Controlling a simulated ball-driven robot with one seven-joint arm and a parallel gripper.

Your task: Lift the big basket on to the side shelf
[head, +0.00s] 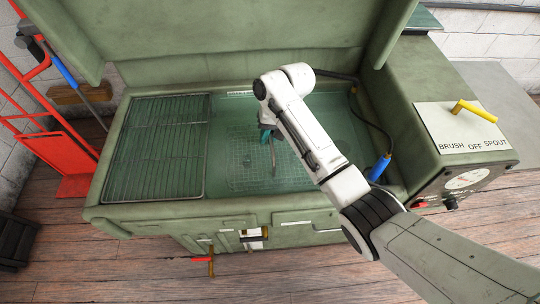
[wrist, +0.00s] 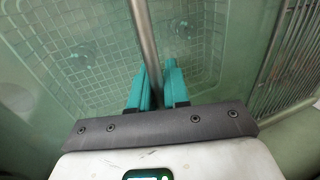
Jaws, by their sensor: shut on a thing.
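The big basket (head: 245,183) is a mesh basket in the green liquid of the wash tank, right of the side shelf. Its mesh also shows in the wrist view (wrist: 85,60). A grey metal bar (head: 273,160), seemingly its handle, rises from the middle. In the wrist view the bar (wrist: 146,35) runs between the teal fingers of my gripper (wrist: 157,88), which is shut on it. In the head view my gripper (head: 267,134) is over the tank, partly hidden by my arm. The side shelf (head: 155,150) is a bare wire rack at the tank's left.
The raised green lid (head: 220,30) stands behind the tank. A blue-handled brush (head: 379,168) on a black hose is at the tank's right. The control box (head: 465,180) has a yellow lever (head: 474,110). A red hand truck (head: 65,150) stands at the left.

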